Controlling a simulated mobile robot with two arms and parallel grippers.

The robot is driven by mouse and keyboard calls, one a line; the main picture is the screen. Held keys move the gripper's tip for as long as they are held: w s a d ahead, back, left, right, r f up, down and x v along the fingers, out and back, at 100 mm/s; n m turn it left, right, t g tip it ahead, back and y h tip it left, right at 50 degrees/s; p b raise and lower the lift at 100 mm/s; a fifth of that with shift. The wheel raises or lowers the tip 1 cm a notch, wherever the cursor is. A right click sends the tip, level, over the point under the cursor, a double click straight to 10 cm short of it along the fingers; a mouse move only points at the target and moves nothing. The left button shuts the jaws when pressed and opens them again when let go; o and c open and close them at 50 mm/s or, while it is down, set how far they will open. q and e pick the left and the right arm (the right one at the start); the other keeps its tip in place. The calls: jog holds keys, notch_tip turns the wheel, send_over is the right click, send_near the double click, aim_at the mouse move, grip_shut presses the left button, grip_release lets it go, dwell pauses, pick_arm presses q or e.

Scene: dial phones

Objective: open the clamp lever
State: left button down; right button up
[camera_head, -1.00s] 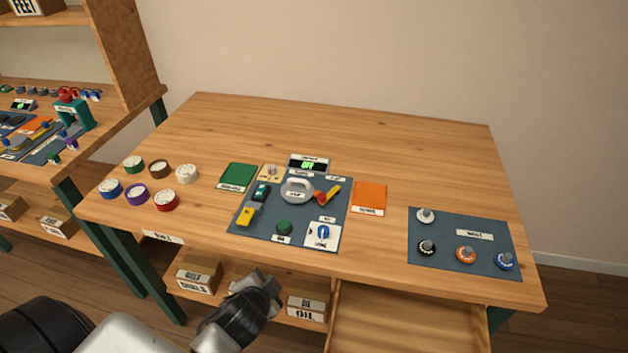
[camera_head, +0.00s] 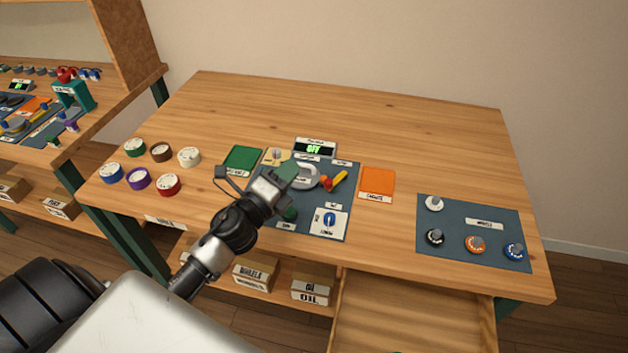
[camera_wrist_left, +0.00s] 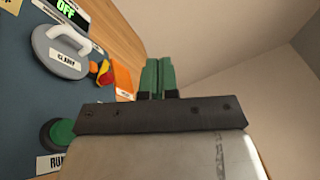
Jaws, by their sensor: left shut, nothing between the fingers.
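The clamp is a grey disc labelled CLAMP with a pale arched lever on it. In the head view the clamp (camera_head: 309,177) sits on the blue-grey panel (camera_head: 345,208), its left part hidden behind my left gripper. In the left wrist view the clamp (camera_wrist_left: 62,60) shows at the upper left, its lever (camera_wrist_left: 66,32) arching over the disc. My left gripper (camera_head: 288,171) is over the panel, in front of the clamp in the head view. Its green fingers (camera_wrist_left: 158,76) are shut together and empty, with the clamp to their left. My right gripper is not in view.
A display reading OFF (camera_head: 315,149) stands behind the clamp. A red and yellow lever (camera_head: 334,181) is right of it. The green button (camera_wrist_left: 62,133) shows near the gripper. An orange pad (camera_head: 377,183) and a panel of knobs (camera_head: 473,207) lie further right. The table's back is clear.

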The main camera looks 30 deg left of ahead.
pick_arm(q)
jog(key=w+m+h, duration=0.1)
jog(key=m+h, duration=0.2)
jog(key=m, duration=0.2)
jog(key=m+g+h, duration=0.4)
jog(key=m+g, duration=0.8)
jog(key=m, duration=0.5)
send_near(324, 185)
jog(key=shift+s+a+r, duration=0.25)
jog(key=shift+s+r, duration=0.15)
jog(key=shift+r, duration=0.2)
jog(key=shift+s+a+r, duration=0.25)
jog(key=shift+s+r, duration=0.15)
jog(key=shift+r, duration=0.2)
jog(key=shift+s+a+f+m+y, duration=0.1)
jog(key=shift+a+f+m+y, duration=0.05)
jog(key=shift+a+m+y, duration=0.2)
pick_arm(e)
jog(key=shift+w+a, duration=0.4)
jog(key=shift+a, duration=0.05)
pick_arm(q)
jog(key=shift+d, duration=0.1)
